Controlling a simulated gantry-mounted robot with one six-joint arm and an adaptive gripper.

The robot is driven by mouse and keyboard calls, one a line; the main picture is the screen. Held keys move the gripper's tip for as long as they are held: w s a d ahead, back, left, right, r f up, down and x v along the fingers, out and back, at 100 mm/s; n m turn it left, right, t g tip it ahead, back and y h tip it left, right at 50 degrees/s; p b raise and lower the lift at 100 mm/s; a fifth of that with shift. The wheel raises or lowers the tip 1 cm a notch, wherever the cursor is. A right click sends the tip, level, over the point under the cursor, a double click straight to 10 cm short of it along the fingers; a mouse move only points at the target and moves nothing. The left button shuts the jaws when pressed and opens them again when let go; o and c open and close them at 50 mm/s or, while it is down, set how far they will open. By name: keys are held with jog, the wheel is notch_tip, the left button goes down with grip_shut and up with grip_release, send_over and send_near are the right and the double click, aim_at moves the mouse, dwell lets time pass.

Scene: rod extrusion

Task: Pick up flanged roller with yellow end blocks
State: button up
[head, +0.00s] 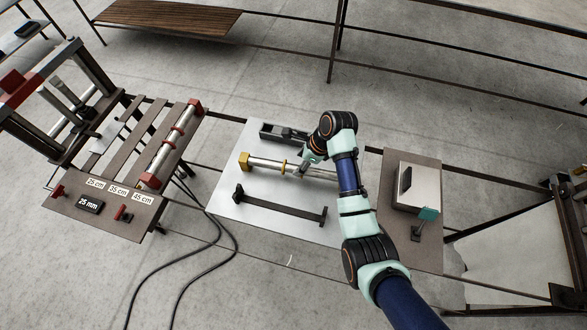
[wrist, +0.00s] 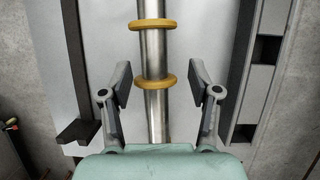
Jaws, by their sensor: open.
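The flanged roller (head: 270,163) is a silver rod with yellow flanges and a yellow end block (head: 244,161) at its left end. It lies across the white table, and my arm hides its right end. In the wrist view the silver rod (wrist: 154,60) runs up the middle with two yellow flanges (wrist: 155,82). My gripper (head: 305,165) is over the roller, right of the flange seen in the head view. In the wrist view my gripper (wrist: 160,82) is open, with one finger on each side of the rod near the closer flange. The fingers look apart from the rod.
A dark bracket bar (head: 280,208) lies in front of the roller, and a dark grey fixture (head: 283,133) lies behind it. A second roller with red end blocks (head: 170,145) rests on the left rack. A white box (head: 417,188) stands on the right table.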

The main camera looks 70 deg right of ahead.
aim_at(296, 167)
jog(key=x, duration=0.5)
jog(key=shift+a+r+b, duration=0.1)
jog(key=shift+a+b, duration=0.2)
jog(key=shift+a, duration=0.1)
grip_shut()
jog(key=shift+r, duration=0.1)
